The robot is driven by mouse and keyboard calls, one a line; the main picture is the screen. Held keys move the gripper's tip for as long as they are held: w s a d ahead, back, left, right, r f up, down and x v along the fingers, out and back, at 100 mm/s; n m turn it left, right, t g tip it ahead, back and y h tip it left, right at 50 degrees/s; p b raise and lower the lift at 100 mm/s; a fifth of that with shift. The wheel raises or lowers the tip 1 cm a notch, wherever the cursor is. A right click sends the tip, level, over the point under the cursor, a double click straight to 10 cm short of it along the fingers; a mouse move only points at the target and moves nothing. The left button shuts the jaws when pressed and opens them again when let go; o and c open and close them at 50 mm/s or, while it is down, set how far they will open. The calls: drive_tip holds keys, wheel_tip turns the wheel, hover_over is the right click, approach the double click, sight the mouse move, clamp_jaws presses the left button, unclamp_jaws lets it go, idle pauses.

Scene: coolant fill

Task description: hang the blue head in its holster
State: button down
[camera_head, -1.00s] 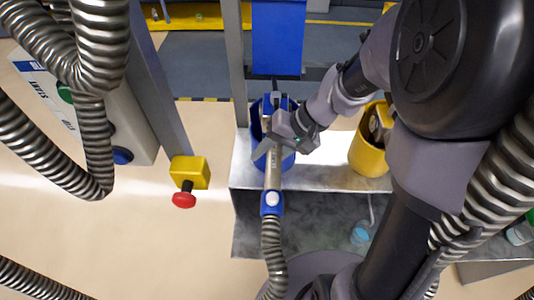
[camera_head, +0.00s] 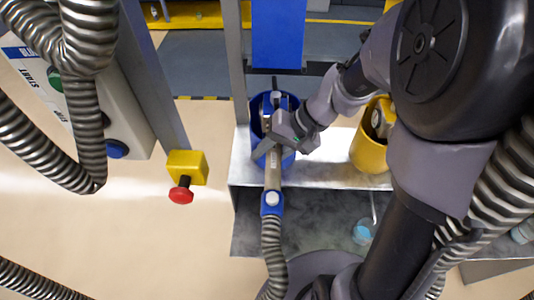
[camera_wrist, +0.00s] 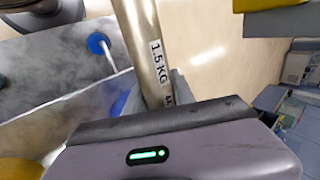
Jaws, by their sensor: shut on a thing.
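The blue head is a metal tube with a blue collar (camera_head: 272,203) and a pale button, and a ribbed hose runs from its lower end. My gripper (camera_head: 272,146) is shut on the tube, which shows in the wrist view with a "1.5 KG" label (camera_wrist: 157,58). The blue holster (camera_head: 257,120) is a round blue cup at the far edge of the metal shelf. My gripper and the tube's far end overlap the cup in the head view. My gripper hides part of the cup, so I cannot tell how far the head is inside.
A yellow cup (camera_head: 368,152) with something in it stands to the right on the metal shelf (camera_head: 325,172). A grey post (camera_head: 237,60) rises beside the blue holster. A yellow box with a red stop button (camera_head: 181,195) is at left. A blue panel (camera_head: 277,35) is behind.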

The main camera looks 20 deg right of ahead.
drive_tip(key=shift+f, duration=0.2)
drive_tip(key=c, duration=1)
unclamp_jaws()
drive_tip(key=shift+o, duration=0.2)
drive_tip(key=p+v, duration=0.6)
drive_tip(key=v, duration=1.1)
drive_tip(key=shift+d, duration=0.15)
drive_tip(key=shift+r, duration=0.15)
